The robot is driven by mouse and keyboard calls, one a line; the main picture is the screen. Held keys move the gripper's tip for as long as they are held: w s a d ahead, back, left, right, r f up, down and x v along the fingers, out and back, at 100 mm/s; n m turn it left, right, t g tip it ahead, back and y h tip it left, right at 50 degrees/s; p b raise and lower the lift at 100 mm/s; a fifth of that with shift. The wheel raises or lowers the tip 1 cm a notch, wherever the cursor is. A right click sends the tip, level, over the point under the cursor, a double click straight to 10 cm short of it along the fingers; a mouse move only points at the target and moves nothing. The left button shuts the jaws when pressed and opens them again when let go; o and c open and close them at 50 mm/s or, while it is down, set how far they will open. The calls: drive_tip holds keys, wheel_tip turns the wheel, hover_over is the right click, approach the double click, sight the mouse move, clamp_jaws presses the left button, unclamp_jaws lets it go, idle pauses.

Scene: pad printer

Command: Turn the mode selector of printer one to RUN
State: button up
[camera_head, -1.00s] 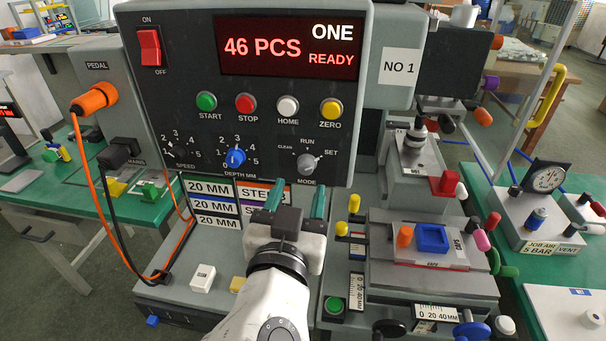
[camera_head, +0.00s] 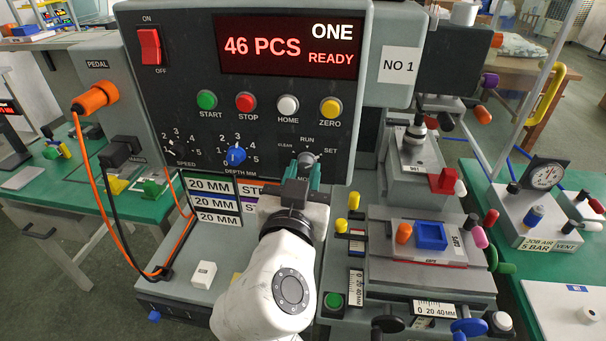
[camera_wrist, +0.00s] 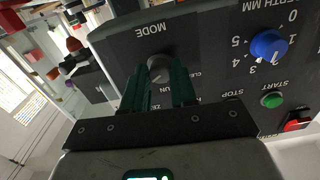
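The MODE selector (camera_head: 307,160) is a grey knob at the lower right of printer one's dark panel (camera_head: 190,80). Labels around it read CLEAN, RUN and SET. Its pale pointer mark leans to the upper right, toward SET. My gripper (camera_head: 304,174) is right at the knob from below, and its green fingers cover part of the MODE label. In the wrist view the knob (camera_wrist: 160,68) lies between the two fingertips of my gripper (camera_wrist: 159,72). The fingers are apart with narrow gaps beside the knob; contact is not clear. The left finger hides the SET label there.
The blue DEPTH knob (camera_head: 236,156) sits left of the selector. START, STOP, HOME and the yellow ZERO button (camera_head: 331,109) are above. The display (camera_head: 289,48) reads 46 PCS, ONE, READY. Size labels (camera_head: 214,203) stand below left. The slide with a blue fixture (camera_head: 431,236) is at right.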

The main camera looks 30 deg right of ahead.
clamp_jaws()
drive_tip(key=shift+n, duration=0.4)
drive_tip(key=n+p, duration=0.2)
drive_tip(key=n, duration=0.2)
drive_tip(key=shift+r+n, duration=0.15)
drive_tip(key=shift+n, duration=0.25)
drive_tip(key=n+p, duration=0.2)
drive_tip(key=n, duration=0.1)
drive_tip(key=shift+s+n, duration=0.1)
drive_tip(key=shift+n, duration=0.2)
drive_tip(key=shift+n+p, duration=0.7)
drive_tip(key=shift+n, duration=0.8)
drive_tip(key=o, duration=0.6)
unclamp_jaws()
drive_tip(key=shift+c, duration=0.2)
